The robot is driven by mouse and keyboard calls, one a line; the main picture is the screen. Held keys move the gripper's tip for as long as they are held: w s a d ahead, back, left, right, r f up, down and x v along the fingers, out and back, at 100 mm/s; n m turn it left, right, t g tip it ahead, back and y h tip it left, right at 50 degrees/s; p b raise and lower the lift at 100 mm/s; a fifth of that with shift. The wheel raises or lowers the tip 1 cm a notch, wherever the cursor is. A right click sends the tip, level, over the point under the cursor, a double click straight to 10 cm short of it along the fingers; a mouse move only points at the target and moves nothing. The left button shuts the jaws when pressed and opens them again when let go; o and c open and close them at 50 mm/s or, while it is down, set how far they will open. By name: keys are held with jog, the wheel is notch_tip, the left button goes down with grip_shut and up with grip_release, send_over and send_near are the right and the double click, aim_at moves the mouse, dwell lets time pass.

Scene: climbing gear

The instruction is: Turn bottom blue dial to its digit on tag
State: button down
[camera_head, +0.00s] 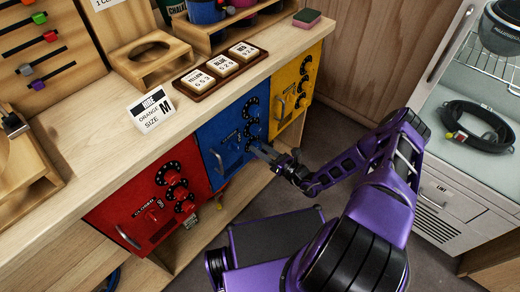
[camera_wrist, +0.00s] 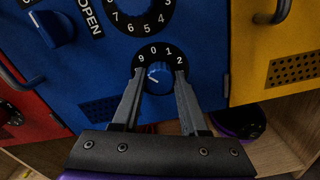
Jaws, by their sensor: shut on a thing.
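The bottom blue dial (camera_wrist: 159,78) is a small blue knob on a black ring with white digits. Digits 9, 0, 1 and 2 show along its top; the fingers and knob hide the lower ones. A short white mark on the knob points up and left. My gripper (camera_wrist: 159,82) has one finger on each side of the knob and is shut on it. In the head view my gripper (camera_head: 262,150) is at the blue door (camera_head: 217,151), low on its dial column. The blue tag (camera_head: 221,63) lies on the counter; its digits are too small to read surely.
Another blue dial ring (camera_wrist: 135,28) is just above. A blue knob (camera_wrist: 52,28) beside "OPEN" is on the left. The yellow door (camera_head: 291,96) is right, with a handle (camera_head: 281,103); the red door (camera_head: 150,204) is left.

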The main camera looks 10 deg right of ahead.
jog(key=shift+m, duration=0.6)
jog(key=shift+f, duration=0.1)
jog(key=shift+c, duration=2.2)
grip_release()
jog(key=p+v, duration=0.1)
jog(key=v, duration=1.6)
jog(key=shift+s+d, duration=0.15)
jog(key=shift+s, duration=0.05)
